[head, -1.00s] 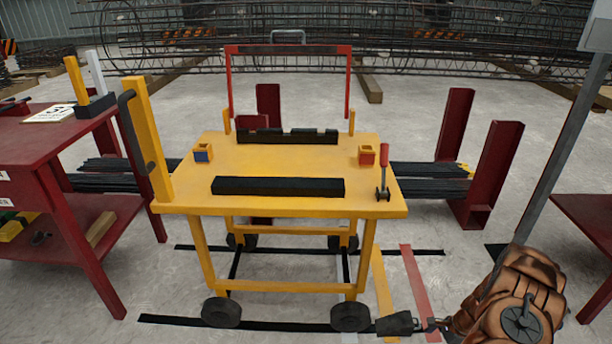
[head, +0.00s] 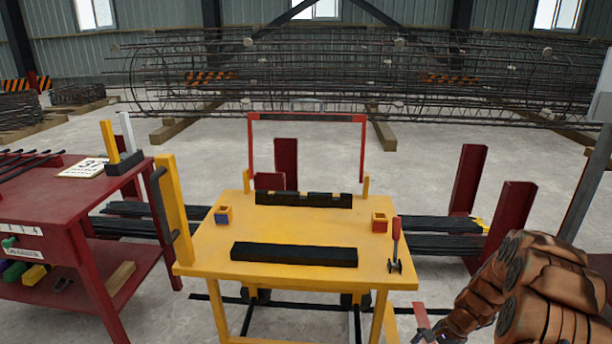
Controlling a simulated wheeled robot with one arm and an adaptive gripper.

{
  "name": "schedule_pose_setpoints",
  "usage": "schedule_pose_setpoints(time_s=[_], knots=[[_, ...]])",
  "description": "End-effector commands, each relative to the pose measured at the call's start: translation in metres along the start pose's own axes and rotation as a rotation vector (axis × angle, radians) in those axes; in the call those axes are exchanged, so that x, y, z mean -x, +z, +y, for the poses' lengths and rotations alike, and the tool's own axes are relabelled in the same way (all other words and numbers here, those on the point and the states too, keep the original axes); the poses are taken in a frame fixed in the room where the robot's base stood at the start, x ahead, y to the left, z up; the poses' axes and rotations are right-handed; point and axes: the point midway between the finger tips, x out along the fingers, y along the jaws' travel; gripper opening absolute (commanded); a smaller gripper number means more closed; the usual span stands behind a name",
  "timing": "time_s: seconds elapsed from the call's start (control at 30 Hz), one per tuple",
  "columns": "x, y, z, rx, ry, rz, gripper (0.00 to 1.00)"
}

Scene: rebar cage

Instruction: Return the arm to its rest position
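My copper-brown arm (head: 540,285) is folded at the lower right of the head view, to the right of the yellow cart. My gripper (head: 426,338) shows only as a small dark piece at the bottom edge, low beside the cart's right side. Most of it is cut off, so its fingers and anything in them cannot be made out. The yellow cart (head: 285,228) stands in front of me, with two black bars on its top. A red-handled tool (head: 396,245) stands upright at its right edge, apart from my arm.
A dark red table (head: 110,195) stands at the left. Dark red posts (head: 505,218) and black bar stacks (head: 435,245) flank the cart. A long rebar cage (head: 340,75) lies behind.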

Motion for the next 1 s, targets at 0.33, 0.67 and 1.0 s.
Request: schedule_pose_setpoints(time_s=[0.33, 0.67, 1.0], knots=[[0.112, 0.110, -0.016, 0.240, 0.054, 0.007, 1.00], [0.199, 0.205, -0.006, 0.452, 0.117, 0.023, 1.00], [0.279, 0.294, 0.024, 0.653, 0.193, 0.045, 1.00]])
